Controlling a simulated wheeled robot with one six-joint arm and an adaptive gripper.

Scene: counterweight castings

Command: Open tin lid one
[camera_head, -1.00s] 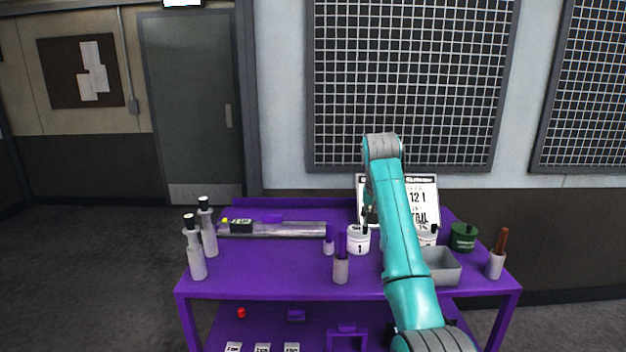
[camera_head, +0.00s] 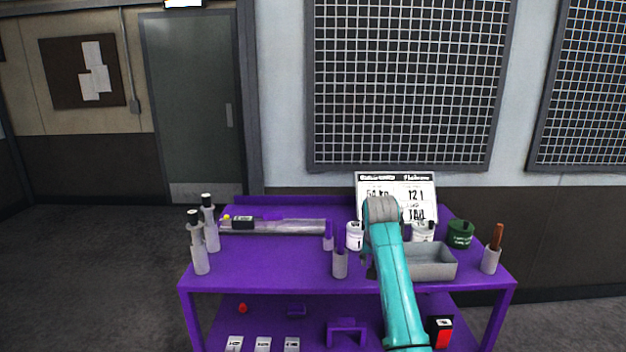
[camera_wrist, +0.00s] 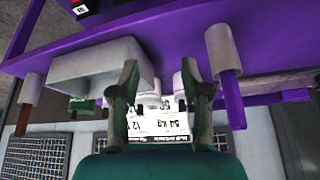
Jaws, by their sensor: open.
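The white tin marked 1 (camera_head: 354,237) stands upright on the purple bench, just left of my arm in the head view. Whether its lid is seated is too small to tell. A second white tin (camera_head: 423,232) stands to the right, partly behind my arm. My gripper (camera_wrist: 155,88) is open, with its two dark green fingers apart in the wrist view. White tin shapes show beyond and between the fingers, partly hidden; I cannot tell which is tin one. Nothing is held. In the head view the gripper is mostly hidden by my arm.
A grey bin (camera_head: 432,262) lies right of my arm, with a green tin (camera_head: 461,236) behind it. A grey holder (camera_head: 340,264) stands in front of tin one. A printed board (camera_head: 400,184) stands at the back.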

